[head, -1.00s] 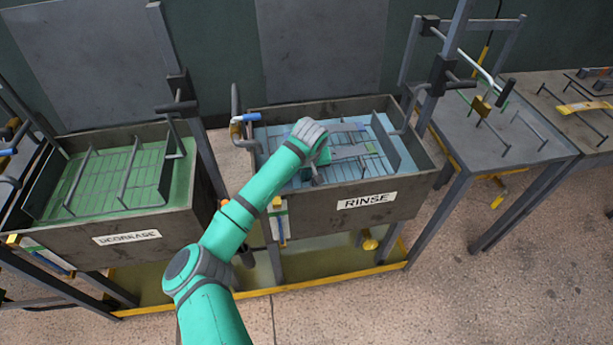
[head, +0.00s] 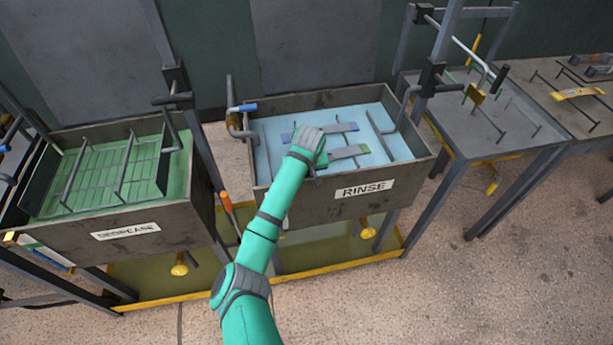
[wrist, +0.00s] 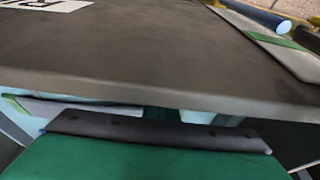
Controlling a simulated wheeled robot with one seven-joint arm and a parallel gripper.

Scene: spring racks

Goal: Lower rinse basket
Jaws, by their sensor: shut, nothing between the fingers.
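The rinse tank (head: 275,208) is a grey open box with a RINSE label (head: 364,189) on its front wall, holding pale blue water (head: 268,150). The rinse basket (head: 381,137) sits low in it; its dark end piece shows above the water and its mesh is hardly visible. Flat blue and grey pieces (head: 342,127) lie there. My gripper (head: 319,160) is over the tank's front part, near the front rim; its fingers are mostly hidden. It is shut and empty. The wrist view shows the tank's front wall (wrist: 150,60) close by.
The degrease tank (head: 130,245) with green liquid stands left. A post with a black carriage (head: 432,78) and a bent hanger (head: 404,105) is at the rinse tank's right. A blue-handled pipe (head: 243,108) stands at its left. Tables (head: 490,125) fill the right.

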